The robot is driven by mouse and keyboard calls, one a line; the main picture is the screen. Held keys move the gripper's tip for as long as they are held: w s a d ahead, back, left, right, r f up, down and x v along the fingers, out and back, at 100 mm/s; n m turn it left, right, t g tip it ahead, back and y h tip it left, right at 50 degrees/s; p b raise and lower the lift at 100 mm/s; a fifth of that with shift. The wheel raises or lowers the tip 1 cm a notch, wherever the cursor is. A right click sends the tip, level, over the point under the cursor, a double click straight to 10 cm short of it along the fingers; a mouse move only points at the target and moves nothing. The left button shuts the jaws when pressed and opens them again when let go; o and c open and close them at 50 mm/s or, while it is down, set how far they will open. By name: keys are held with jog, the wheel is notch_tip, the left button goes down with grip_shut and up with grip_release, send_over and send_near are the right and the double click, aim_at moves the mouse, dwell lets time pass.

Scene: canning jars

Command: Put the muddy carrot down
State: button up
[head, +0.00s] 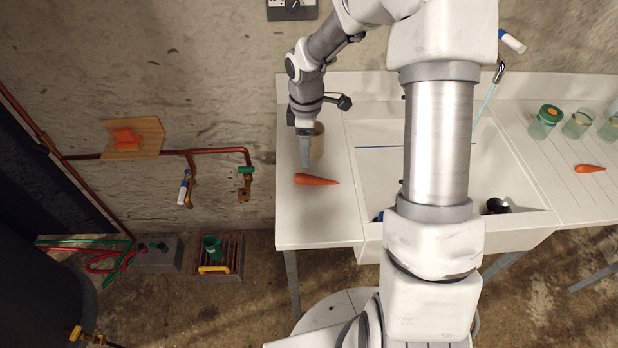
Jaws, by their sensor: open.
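An orange carrot (316,180) lies on the white counter (318,222) left of the sink basin. My gripper (306,164) is above the left counter, just behind the carrot's thick end in the picture. The jaws are open, and the carrot lies apart from them or just under their tips; the view is too small to tell. A second orange carrot (590,168) lies on the ribbed drainboard at the right. I cannot make out mud on either carrot.
A tan cup-like object (317,142) stands close beside my gripper. The white sink (375,185) is partly hidden by my arm. Glass jars (545,122) stand on the right drainboard. The counter in front of the left carrot is clear.

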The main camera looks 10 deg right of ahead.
send_over(309, 177)
jog(key=f, duration=0.4)
jog(key=shift+w+a+f, duration=0.1)
jog(key=shift+a+f, duration=0.2)
jog(key=shift+d+f, duration=0.15)
jog(key=shift+f, duration=1.2)
jog(key=shift+d+f, duration=0.1)
jog(key=shift+f, duration=1.2)
grip_shut()
